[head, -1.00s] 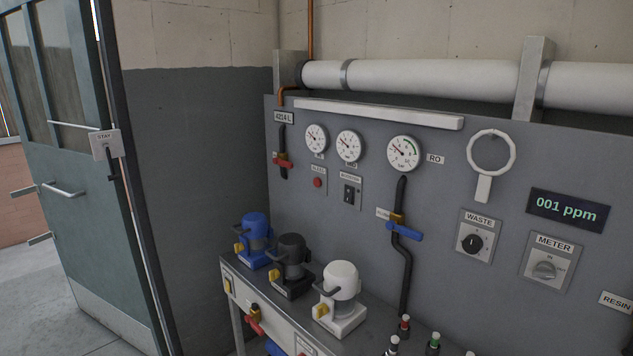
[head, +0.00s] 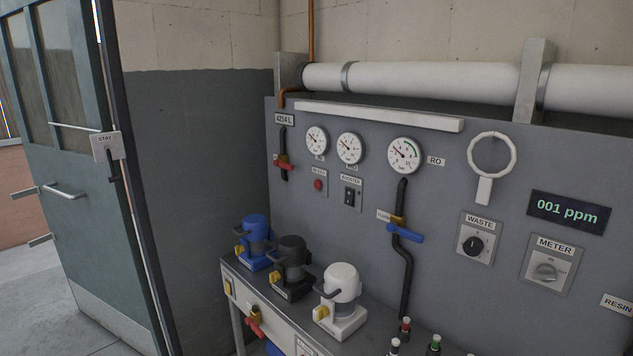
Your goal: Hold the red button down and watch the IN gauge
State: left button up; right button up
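The red button (head: 318,185) is on a small plate on the grey panel, below the left gauges, and nothing touches it. Three round white gauges hang above: a left gauge (head: 317,140), a middle gauge (head: 349,148) and a larger right gauge (head: 405,155) with a green arc. The small labels under the left and middle gauges are too blurred to read surely, so I cannot tell which is IN. The right one has an RO label (head: 436,161) beside it. Neither of my grippers shows.
Blue (head: 255,241), black (head: 291,267) and white (head: 340,300) canisters stand on the bench (head: 375,338) below the panel. A red-handled valve (head: 284,162) and blue-handled valve (head: 405,232) stick out from the panel. A green door (head: 75,210) is at the left.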

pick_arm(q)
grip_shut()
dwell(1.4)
